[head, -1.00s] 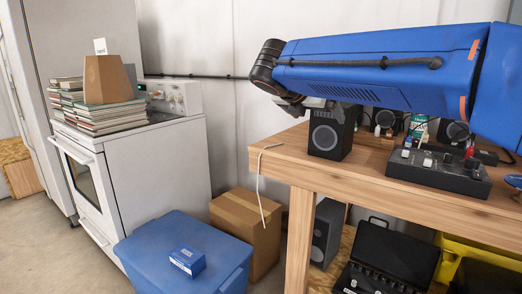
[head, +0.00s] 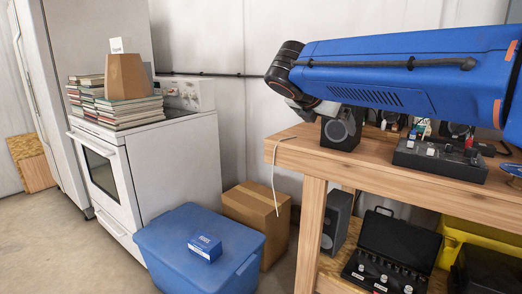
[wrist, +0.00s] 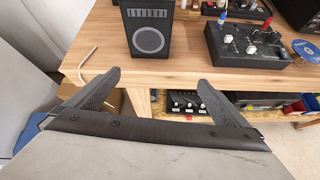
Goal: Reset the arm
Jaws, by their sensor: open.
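My arm is the blue link across the upper right of the head view, reaching over the wooden workbench. My gripper shows in the wrist view (wrist: 160,95), with its two dark fingers spread wide apart. It is open and nothing is between the fingers. The fingers point toward the front edge of the workbench (wrist: 180,73), with a black speaker (wrist: 149,30) beyond them on the bench top. In the head view the gripper's fingers are not clearly visible behind the arm's dark wrist.
A black mixer (head: 440,159) and the speaker (head: 342,129) stand on the bench. A blue bin (head: 180,245) carrying a small blue box (head: 205,247), a cardboard box (head: 257,222) and a white stove (head: 170,165) stand to the left. Floor at the lower left is clear.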

